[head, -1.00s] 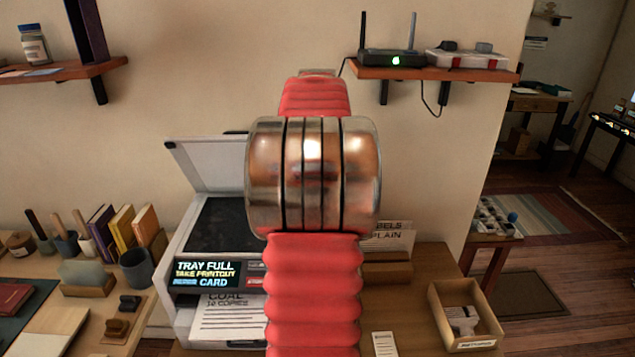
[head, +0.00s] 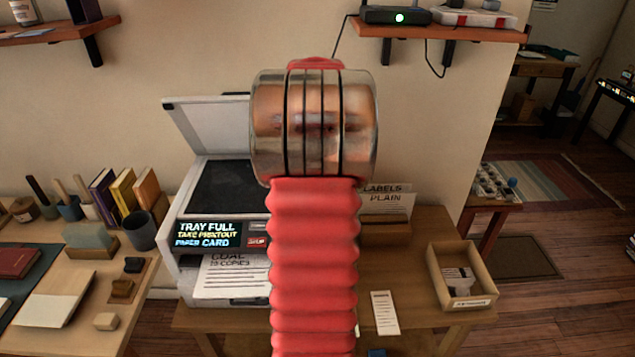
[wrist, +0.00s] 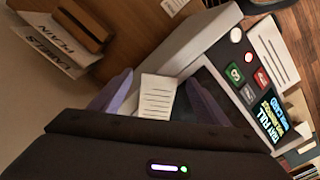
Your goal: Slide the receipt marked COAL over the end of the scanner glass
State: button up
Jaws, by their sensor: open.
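In the wrist view a white slip with printed lines (wrist: 157,97) lies at the scanner's edge, between my gripper's two purple fingers. My gripper (wrist: 159,77) is open, and the fingers stand apart on either side of the slip. I cannot read a COAL mark on it. In the head view the scanner (head: 187,262) has its lid raised and its dark glass (head: 222,187) showing. My red arm hides the slip and my gripper there. A larger sheet marked COAL (head: 230,280) sits in the output slot below the screen.
Another printed slip (head: 384,312) lies on the table right of my arm. A labels stand (head: 388,200) is behind it, and an open wooden box (head: 462,275) is at the right. The screen (head: 208,234) reads TRAY FULL. A desk with books and cups is at left.

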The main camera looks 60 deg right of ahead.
jog(key=shift+c, duration=0.5)
jog(key=c, duration=1)
jog(key=shift+s+d, duration=0.2)
jog(key=shift+s, duration=0.3)
jog(key=shift+s+d, duration=0.15)
jog(key=shift+s, duration=0.35)
jog(key=o, duration=1.1)
jog(key=shift+r, duration=0.1)
notch_tip(320, 180, up, 14)
jog(key=shift+f, duration=0.25)
